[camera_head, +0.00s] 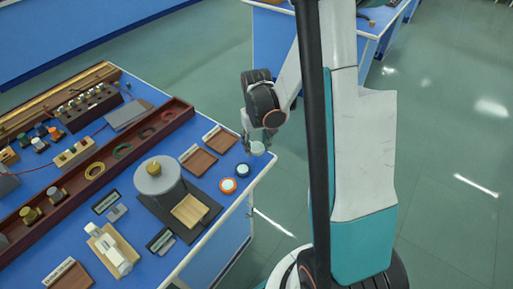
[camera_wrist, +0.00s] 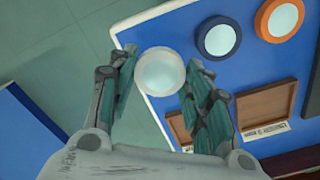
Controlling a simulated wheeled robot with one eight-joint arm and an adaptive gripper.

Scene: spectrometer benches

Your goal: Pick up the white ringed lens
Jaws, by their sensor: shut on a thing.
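The white ringed lens (camera_wrist: 160,71) is between the two fingers of my gripper (camera_wrist: 161,84) in the wrist view, with its pale round face toward the camera. My gripper is shut on it. In the head view my gripper (camera_head: 257,143) hangs at the bench's right corner, with the white lens (camera_head: 257,149) at its tips. The lens looks raised above the bench top, but the exact height is hard to tell.
Two brown trays (camera_head: 222,139) (camera_head: 198,160) and a grey cylindrical instrument (camera_head: 158,177) are farther left. Open floor lies right of the bench.

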